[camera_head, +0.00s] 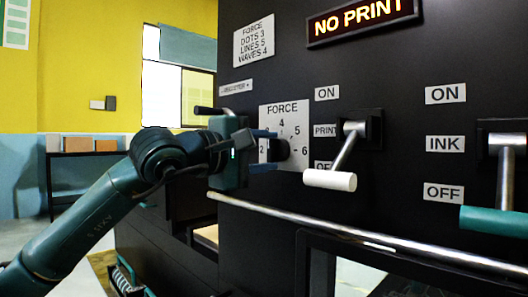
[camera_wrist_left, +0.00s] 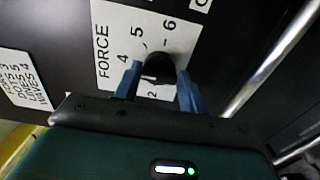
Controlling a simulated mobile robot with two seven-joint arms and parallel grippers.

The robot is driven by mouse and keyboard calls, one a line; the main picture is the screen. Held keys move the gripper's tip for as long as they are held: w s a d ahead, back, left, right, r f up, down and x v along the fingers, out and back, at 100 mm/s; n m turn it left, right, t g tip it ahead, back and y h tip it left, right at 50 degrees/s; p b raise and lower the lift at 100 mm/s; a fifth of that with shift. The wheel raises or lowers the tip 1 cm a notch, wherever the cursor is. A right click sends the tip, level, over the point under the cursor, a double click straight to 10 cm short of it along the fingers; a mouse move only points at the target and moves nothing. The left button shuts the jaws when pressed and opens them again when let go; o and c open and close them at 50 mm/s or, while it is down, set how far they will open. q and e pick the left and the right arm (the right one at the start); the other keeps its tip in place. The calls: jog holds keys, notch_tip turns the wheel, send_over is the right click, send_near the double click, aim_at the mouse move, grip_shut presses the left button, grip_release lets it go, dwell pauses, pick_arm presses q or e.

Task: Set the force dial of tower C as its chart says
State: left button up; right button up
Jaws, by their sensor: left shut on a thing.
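The force dial's black knob (camera_head: 281,150) sits on a white FORCE plate (camera_head: 284,112) on the black machine front. My left gripper (camera_head: 272,151) comes in from the left and is shut on the knob. In the left wrist view the blue fingers stand on both sides of the knob (camera_wrist_left: 157,67). The numbers 2, 4, 5 and 6 show; the 3 is hidden by my gripper in the head view. I cannot tell where the knob points. The chart (camera_head: 254,41) above reads FORCE, DOTS 3, LINES 5, WAVES 4. My right gripper is not in view.
A lit sign (camera_head: 361,18) reads NO PRINT. Right of the dial are a white-handled PRINT lever (camera_head: 330,180) and a teal-handled INK lever (camera_head: 494,221), both hanging low. A metal rail (camera_head: 340,229) runs below the dial. A small label (camera_head: 236,88) is too small to read.

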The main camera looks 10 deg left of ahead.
pick_arm(q)
jog(key=o, duration=1)
jog(key=shift+s, duration=0.1)
jog(key=shift+s+a, duration=0.25)
jog(key=b+v, duration=0.2)
jog(key=v, duration=1)
jog(key=shift+s, duration=0.15)
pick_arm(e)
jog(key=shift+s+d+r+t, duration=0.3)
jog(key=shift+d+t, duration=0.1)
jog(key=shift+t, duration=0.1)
